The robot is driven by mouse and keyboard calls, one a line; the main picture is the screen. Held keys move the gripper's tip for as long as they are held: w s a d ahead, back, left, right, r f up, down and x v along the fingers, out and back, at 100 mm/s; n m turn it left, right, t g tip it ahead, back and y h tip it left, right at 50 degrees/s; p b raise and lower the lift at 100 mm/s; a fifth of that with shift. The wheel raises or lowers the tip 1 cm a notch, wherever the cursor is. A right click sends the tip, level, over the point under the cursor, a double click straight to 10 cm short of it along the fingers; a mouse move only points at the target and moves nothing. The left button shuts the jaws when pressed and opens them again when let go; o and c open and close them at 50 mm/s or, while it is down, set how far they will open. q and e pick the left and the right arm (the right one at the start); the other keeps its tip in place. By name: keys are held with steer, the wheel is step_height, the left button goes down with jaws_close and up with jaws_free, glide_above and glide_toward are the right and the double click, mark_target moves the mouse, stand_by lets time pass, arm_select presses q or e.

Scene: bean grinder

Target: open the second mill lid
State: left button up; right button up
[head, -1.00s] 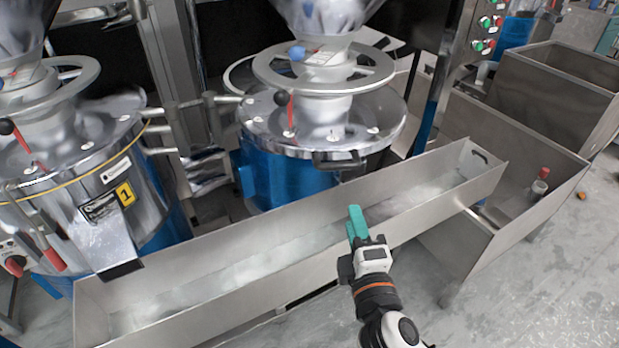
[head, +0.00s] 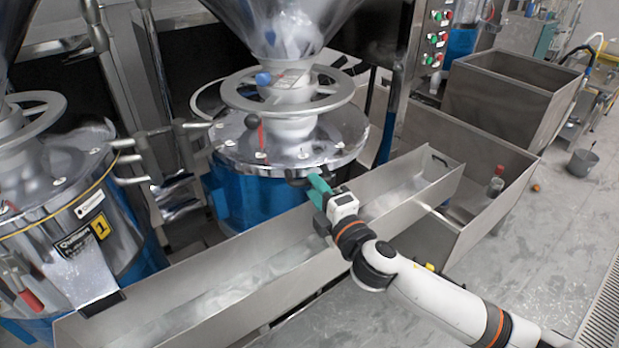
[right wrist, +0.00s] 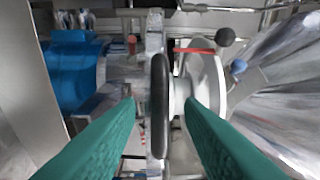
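The second mill (head: 245,195) has a blue body and a shiny round metal lid (head: 345,140), which lies flat and closed on top. A black handle (head: 297,181) on the lid's front edge is partly hidden by my right gripper (head: 318,186). In the right wrist view, the black handle (right wrist: 160,105) stands between the two green fingers of my right gripper (right wrist: 160,108), with a visible gap on each side. The right gripper is open. My left gripper is not in view.
A long metal trough (head: 270,295) runs below my right gripper, in front of the mill. A handwheel (head: 288,92) and clear hopper (head: 275,25) sit above the lid. The first mill (head: 75,195) stands at left; metal bins (head: 510,95) stand at right.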

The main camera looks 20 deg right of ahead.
mark_target(310, 183)
steer(key=shift+x, duration=1.65)
steer(key=shift+f, duration=0.1)
jaws_close()
